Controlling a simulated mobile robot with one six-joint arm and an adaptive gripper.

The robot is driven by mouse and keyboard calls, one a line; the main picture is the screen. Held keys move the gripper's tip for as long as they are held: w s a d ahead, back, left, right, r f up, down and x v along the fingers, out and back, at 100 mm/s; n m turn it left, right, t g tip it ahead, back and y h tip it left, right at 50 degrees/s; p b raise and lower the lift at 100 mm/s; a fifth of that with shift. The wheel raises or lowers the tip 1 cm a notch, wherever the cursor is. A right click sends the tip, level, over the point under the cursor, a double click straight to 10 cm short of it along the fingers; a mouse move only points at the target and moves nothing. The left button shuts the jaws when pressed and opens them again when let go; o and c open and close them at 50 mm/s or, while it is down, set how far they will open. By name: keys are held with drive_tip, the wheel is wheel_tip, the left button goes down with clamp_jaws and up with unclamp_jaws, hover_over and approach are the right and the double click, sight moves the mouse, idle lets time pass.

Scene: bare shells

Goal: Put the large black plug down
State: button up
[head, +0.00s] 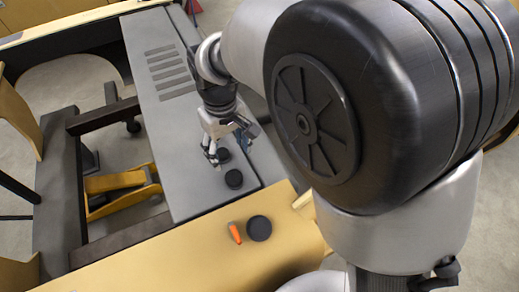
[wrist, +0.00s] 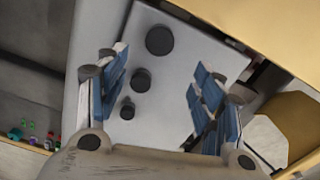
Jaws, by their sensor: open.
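Several round black plugs are in view. In the wrist view three lie on a grey panel (wrist: 195,45): the largest plug (wrist: 159,40) near its upper end, a smaller plug (wrist: 141,80), and the smallest plug (wrist: 127,108) nearest my gripper's base. My gripper (wrist: 158,78) is open and empty, its blue-padded fingers apart on either side of the row. In the head view my gripper (head: 229,150) is over the grey panel (head: 190,190). A black plug (head: 234,179) sits in front of it and another plug (head: 223,156) is beside the fingers; the third is hidden.
A wooden surface (head: 180,250) adjoins the panel's near end. It holds another black disc (head: 259,228) and an orange object (head: 234,232). Dark slots (head: 168,68) mark the panel's far part. An open frame with a yellow piece (head: 120,182) lies left. Bare panel lies left of the plugs.

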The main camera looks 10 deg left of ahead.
drive_tip(key=d+r+m+t, duration=0.1)
drive_tip(key=d+r+m, duration=0.1)
drive_tip(key=d+r, duration=0.45)
drive_tip(key=d+r+m+t, duration=0.1)
drive_tip(key=d+r+m, duration=0.15)
drive_tip(key=d, duration=0.65)
drive_tip(key=s+d+r+m+t, duration=0.2)
drive_tip(key=s+d+m, duration=0.3)
drive_tip(key=s+d, duration=0.8)
drive_tip(key=d, duration=0.3)
drive_tip(key=shift+r+m+t, duration=0.3)
drive_tip(key=shift+r+m, duration=0.05)
drive_tip(key=shift+r, duration=0.05)
wheel_tip(320, 180, down, 11)
drive_tip(key=b, duration=1.1)
drive_tip(key=shift+f, duration=0.1)
